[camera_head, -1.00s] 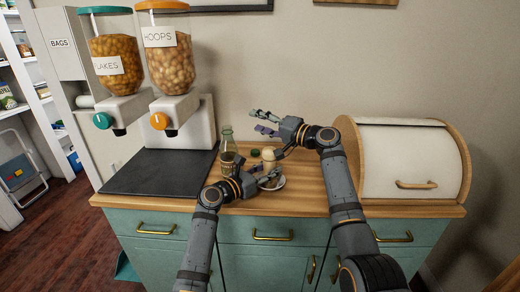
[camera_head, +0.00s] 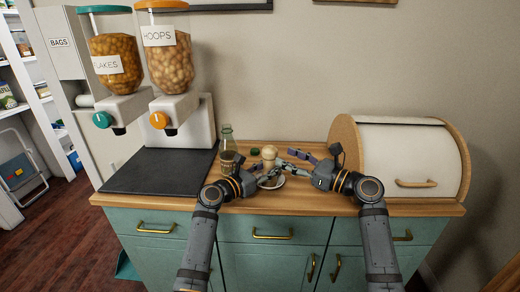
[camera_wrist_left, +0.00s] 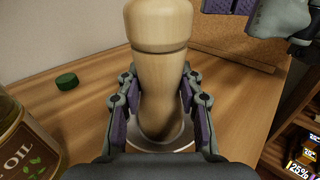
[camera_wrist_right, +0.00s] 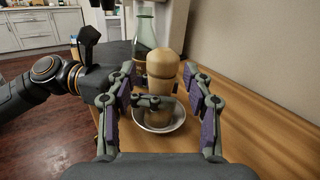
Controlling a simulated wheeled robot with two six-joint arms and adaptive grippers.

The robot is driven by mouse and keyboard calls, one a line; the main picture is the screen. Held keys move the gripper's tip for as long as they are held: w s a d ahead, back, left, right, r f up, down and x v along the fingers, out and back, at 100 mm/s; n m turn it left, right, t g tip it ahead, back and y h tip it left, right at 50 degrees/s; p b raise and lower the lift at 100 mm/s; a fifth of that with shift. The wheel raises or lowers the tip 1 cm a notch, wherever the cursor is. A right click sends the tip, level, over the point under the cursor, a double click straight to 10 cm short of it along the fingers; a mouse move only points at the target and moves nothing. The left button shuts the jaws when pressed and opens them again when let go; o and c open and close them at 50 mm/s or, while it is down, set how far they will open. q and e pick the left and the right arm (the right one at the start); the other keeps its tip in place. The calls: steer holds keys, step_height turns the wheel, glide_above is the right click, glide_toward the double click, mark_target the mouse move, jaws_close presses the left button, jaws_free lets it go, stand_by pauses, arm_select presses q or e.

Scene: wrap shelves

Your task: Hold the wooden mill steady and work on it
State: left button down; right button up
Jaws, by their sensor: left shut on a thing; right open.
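The pale wooden mill (camera_wrist_left: 160,75) stands upright in a small shallow metal dish (camera_wrist_left: 182,134) on the wooden counter. In the head view the mill's round top (camera_head: 269,153) shows above my grippers. My left gripper (camera_wrist_left: 160,110) is shut around the mill's lower body, one finger on each side. It also shows in the head view (camera_head: 266,178). My right gripper (camera_wrist_right: 160,112) is open, its fingers spread on either side of the mill in its own view, with a gap to it. In the head view my right gripper (camera_head: 296,166) is just right of the mill.
A glass oil bottle (camera_head: 228,152) stands left of the mill, with a green cap (camera_head: 255,152) lying behind. A bread box (camera_head: 405,163) stands at right.

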steer(key=shift+d+f+m+h, duration=0.3)
steer(key=shift+d+f+h, duration=0.1)
steer(key=x, duration=1.2)
steer(key=shift+f, duration=0.1)
steer(key=shift+a, duration=0.1)
steer(key=c, duration=1)
jaws_close()
